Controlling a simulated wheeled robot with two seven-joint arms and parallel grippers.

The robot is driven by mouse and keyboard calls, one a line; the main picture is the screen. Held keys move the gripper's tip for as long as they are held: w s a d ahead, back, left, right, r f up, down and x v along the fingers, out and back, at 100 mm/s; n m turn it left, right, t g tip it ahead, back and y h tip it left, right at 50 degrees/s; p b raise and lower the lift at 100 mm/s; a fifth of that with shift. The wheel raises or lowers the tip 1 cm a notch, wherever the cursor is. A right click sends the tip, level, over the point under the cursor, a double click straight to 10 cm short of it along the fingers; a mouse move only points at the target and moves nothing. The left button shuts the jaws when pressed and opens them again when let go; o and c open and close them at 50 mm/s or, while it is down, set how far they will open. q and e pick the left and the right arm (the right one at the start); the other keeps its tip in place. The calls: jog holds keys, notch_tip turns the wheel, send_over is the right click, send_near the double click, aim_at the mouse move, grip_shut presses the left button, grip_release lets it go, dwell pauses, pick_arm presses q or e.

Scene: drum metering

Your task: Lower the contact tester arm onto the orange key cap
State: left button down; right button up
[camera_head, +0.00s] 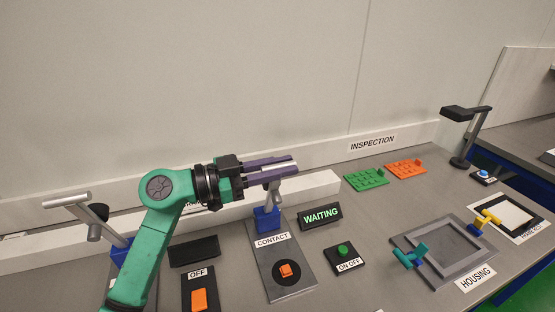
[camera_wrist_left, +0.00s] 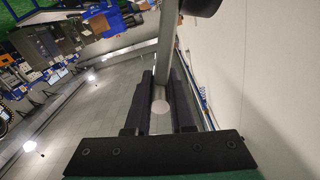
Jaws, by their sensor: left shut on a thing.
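The contact tester arm (camera_head: 272,197) is a silver lever rising from a blue base (camera_head: 267,218) at the back of the grey CONTACT plate (camera_head: 272,254). It is raised, roughly upright. The orange key cap (camera_head: 286,270) sits on a black disc at the front of that plate, with nothing on it. My left gripper (camera_head: 284,167) is shut on the silver crossbar at the top of the tester arm. In the left wrist view, the grey bar (camera_wrist_left: 165,55) lies between the two dark fingers (camera_wrist_left: 160,95). My right gripper is not in view.
A similar raised lever (camera_head: 68,200) and an OFF switch (camera_head: 199,299) are left. The HOUSING frame (camera_head: 440,270) and green and orange trays (camera_head: 365,181) lie farther right.

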pick_arm(q)
jog(key=s+d+f+m+b, duration=0.3)
jog(key=s+f+m, duration=0.3)
jog(key=s+f, duration=0.2)
jog(key=shift+s+d, duration=0.5)
jog(key=shift+s, duration=0.2)
jog(key=shift+f, duration=0.1)
jog(key=c, duration=0.8)
grip_release()
jog(key=shift+w, duration=0.1)
